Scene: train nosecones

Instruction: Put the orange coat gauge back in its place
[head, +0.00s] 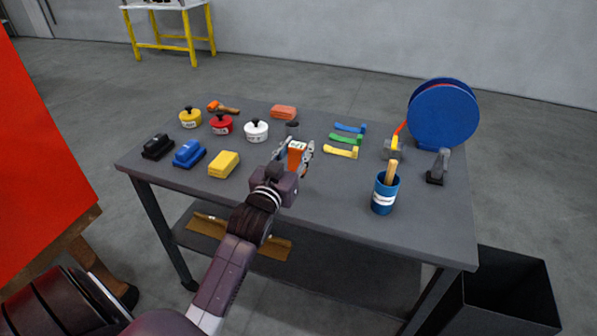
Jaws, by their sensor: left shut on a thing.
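The orange coat gauge (296,157) is a small orange device with a white top face. My left gripper (295,152) is shut on it, with a finger on each side, over the middle of the grey table (270,193). I cannot tell whether the gauge touches the tabletop or hangs just above it. A small dark cup (292,127) stands right behind the gripper. No marked place for the gauge can be made out. My right gripper is not in view.
Yellow (190,119), red (222,126) and white (256,132) pots stand left of the gripper, with several blocks nearby. Coloured scraper-like tools (345,140) lie to the right. A blue cup (384,196) and a big blue reel (444,114) stand farther right.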

